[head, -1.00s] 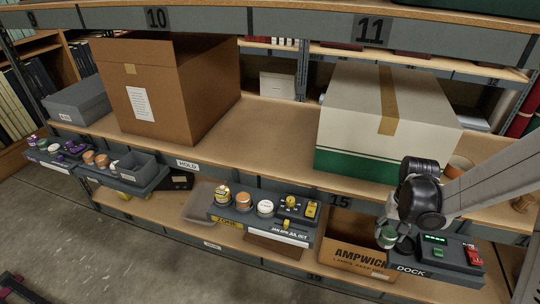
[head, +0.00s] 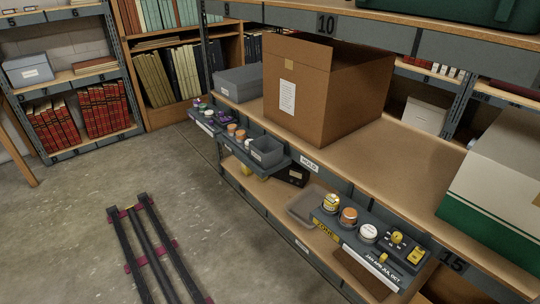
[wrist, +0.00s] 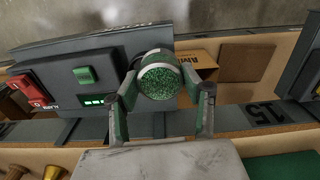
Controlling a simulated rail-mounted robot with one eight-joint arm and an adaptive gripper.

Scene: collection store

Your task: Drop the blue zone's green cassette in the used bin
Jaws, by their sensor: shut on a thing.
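My gripper (wrist: 165,93) is shut on a round cassette with a speckled green face (wrist: 163,80) and a pale rim in the wrist view. The cassette is between the two fingers, in front of the right end of the grey dock panel (wrist: 60,68); I cannot tell whether it touches the dock. Neither gripper nor cassette is in the head view now. I see no label reading used or blue zone. A grey open-topped bin (head: 279,157) sits at the right end of the middle shelf-edge tray in the head view.
The dock carries a green block (wrist: 84,75), green lights and a red part (wrist: 30,90). The yellow-labelled zone tray (head: 345,237) holds several round cassettes. A cardboard box (head: 330,105) and a white-green box (head: 490,195) stand on the shelf. The floor aisle (head: 180,180) is mostly open.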

